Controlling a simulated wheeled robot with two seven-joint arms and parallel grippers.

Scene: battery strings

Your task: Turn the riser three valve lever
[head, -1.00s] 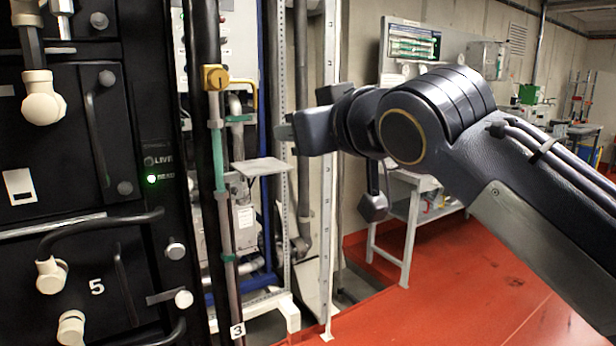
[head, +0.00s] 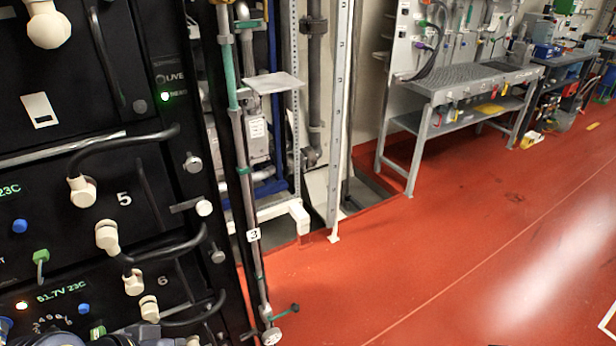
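Riser three (head: 247,205) is a slim grey pipe with green bands, standing just right of the black battery rack. It bears a white tag with a 3 (head: 253,235). Low on it, near the floor, a thin dark green lever (head: 285,312) sticks out to the right. A round pale fitting (head: 271,337) sits just below, at the picture's bottom edge. The yellow fitting higher on the pipe is out of view. Neither gripper shows. A dark rounded part at the bottom left may be my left arm.
The black battery rack (head: 130,190) with cables and white plugs fills the left. A small grey shelf plate (head: 272,83) juts out beside the riser. A grey workbench (head: 470,82) stands at the back. The red floor (head: 430,240) on the right is clear.

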